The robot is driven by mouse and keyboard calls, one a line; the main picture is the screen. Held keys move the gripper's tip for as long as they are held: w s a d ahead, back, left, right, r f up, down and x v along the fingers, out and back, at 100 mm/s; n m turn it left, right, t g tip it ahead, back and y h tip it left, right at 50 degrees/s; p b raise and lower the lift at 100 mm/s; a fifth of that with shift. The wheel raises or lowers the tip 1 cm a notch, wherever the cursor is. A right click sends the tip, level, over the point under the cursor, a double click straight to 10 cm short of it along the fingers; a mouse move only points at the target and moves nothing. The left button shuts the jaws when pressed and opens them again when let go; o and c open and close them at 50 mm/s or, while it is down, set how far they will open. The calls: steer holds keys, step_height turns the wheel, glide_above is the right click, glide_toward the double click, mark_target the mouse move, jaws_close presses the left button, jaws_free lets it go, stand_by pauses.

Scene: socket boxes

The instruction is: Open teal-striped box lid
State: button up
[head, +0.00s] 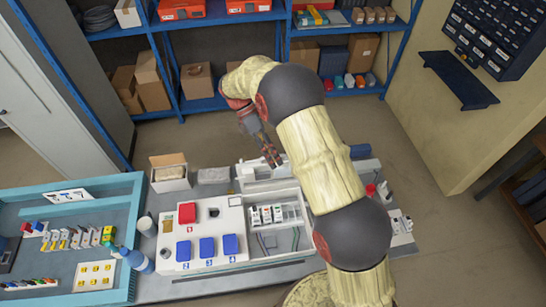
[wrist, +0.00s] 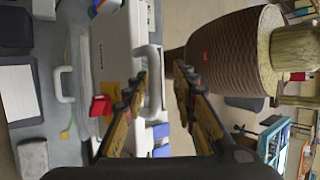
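A white box (head: 252,186) stands on the worktable behind the socket panel, partly hidden by my arm. In the wrist view its white lid (wrist: 112,50) shows at left of centre, with a pale handle (wrist: 155,70) standing out from its edge. I cannot make out a teal stripe on it. My gripper (head: 272,158) points down at this box from behind. In the wrist view my gripper (wrist: 157,88) is open, its fingers spread on either side of the handle. Nothing is held, and I cannot tell whether a finger touches the handle.
A white panel with red and blue square covers (head: 207,246) and an open compartment of switches (head: 276,214) lie in front. A small carton (head: 170,180) stands left. A teal-edged tray (head: 100,183) fills the left side. Blue shelves (head: 215,103) stand behind bare floor.

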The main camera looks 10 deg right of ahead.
steer(key=shift+w, duration=0.15)
steer(key=shift+w+a+r, duration=0.1)
steer(key=shift+a+r, duration=0.1)
steer(key=shift+r, duration=0.25)
steer(key=v, duration=1.1)
steer(key=shift+w, duration=0.15)
stand_by(0.8)
